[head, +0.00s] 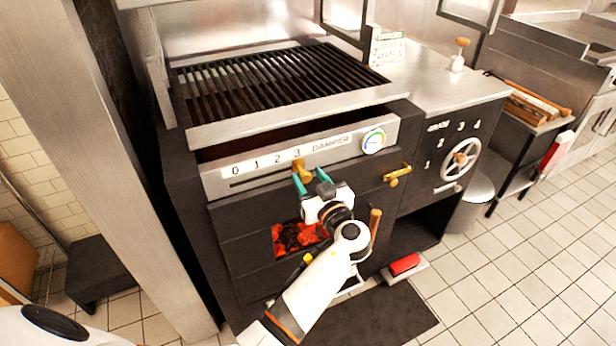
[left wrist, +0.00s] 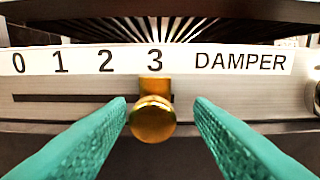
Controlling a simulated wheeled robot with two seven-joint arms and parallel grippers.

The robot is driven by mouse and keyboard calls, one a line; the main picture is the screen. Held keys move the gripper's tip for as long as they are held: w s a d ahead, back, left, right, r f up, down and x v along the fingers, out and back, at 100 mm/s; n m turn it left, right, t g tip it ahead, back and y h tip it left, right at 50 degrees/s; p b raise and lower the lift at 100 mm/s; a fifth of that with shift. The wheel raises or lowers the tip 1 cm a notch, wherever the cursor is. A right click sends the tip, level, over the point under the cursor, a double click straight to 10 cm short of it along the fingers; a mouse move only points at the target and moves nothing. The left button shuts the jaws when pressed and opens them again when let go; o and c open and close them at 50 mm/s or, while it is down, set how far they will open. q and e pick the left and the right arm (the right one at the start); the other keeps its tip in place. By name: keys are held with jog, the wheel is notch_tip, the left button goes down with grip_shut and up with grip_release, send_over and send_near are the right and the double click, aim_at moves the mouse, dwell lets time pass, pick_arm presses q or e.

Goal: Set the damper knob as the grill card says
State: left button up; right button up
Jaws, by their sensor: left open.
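The brass damper knob (head: 299,167) stands at the 3 end of its slot on the grill front. In the left wrist view the knob (left wrist: 153,119) sits right below the printed 3, with the empty slot running left under 0, 1 and 2. My left gripper (head: 312,181) is open, its green fingers (left wrist: 160,112) on either side of the knob and apart from it. The grill card (head: 387,48) stands on the steel top at the back right; its writing is too small to read. My right gripper does not show.
A round gauge (head: 373,141) and a brass handle (head: 397,175) are right of the damper scale (head: 257,163). A grate wheel (head: 460,160) is further right. Glowing coals (head: 298,236) show in an opening below. The grill rack (head: 270,82) lies above.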

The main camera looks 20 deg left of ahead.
pick_arm(q)
jog(key=b+v, duration=0.1)
jog(key=v, duration=0.5)
jog(key=shift+d, duration=0.15)
